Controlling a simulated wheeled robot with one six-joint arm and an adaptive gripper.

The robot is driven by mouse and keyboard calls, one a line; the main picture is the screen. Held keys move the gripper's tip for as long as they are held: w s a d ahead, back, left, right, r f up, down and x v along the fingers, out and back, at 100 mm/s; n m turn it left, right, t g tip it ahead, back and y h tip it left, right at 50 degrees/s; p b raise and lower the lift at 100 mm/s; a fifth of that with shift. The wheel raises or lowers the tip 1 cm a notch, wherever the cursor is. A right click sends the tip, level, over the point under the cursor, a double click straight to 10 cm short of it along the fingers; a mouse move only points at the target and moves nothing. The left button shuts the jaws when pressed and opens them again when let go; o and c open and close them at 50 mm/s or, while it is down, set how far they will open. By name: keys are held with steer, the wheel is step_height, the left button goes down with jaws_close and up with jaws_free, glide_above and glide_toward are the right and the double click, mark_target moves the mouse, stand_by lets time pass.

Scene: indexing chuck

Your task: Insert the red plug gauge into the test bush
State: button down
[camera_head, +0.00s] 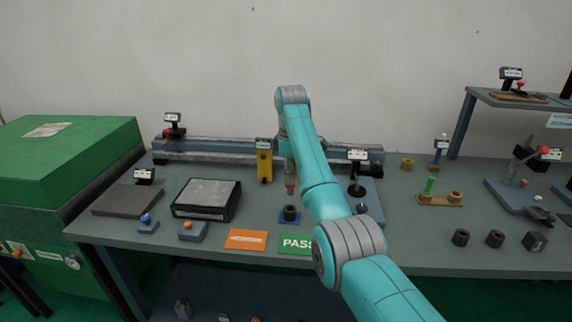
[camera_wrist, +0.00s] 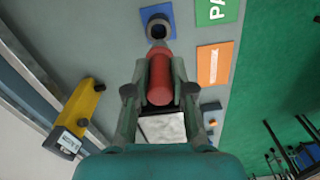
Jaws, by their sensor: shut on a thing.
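The red plug gauge (camera_wrist: 160,80) is between the fingers of my gripper (camera_wrist: 158,92), which is shut on it. In the head view a small reddish tip (camera_head: 291,189) shows under my gripper (camera_head: 290,180), partly hidden by my arm. The likely test bush is a dark ring (camera_head: 290,213) on a blue base, in front of and below the gauge in the head view. In the wrist view the dark bush (camera_wrist: 158,27) lies beyond the gauge's end, its bore open and empty. The gauge looks apart from the bush, above the bench.
A green PASS card (camera_head: 297,243) and an orange card (camera_head: 246,239) lie in front of the bush. A yellow block (camera_head: 264,165) stands behind, near the long rail (camera_head: 215,150). A black-framed plate (camera_head: 206,199) is at left. Dark bushes (camera_head: 461,237) stand at right.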

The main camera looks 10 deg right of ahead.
mark_target(290, 194)
steer(key=shift+w, duration=0.15)
stand_by(0.3)
steer(key=shift+f, duration=2.35)
steer(key=shift+f, duration=2.2)
stand_by(2.9)
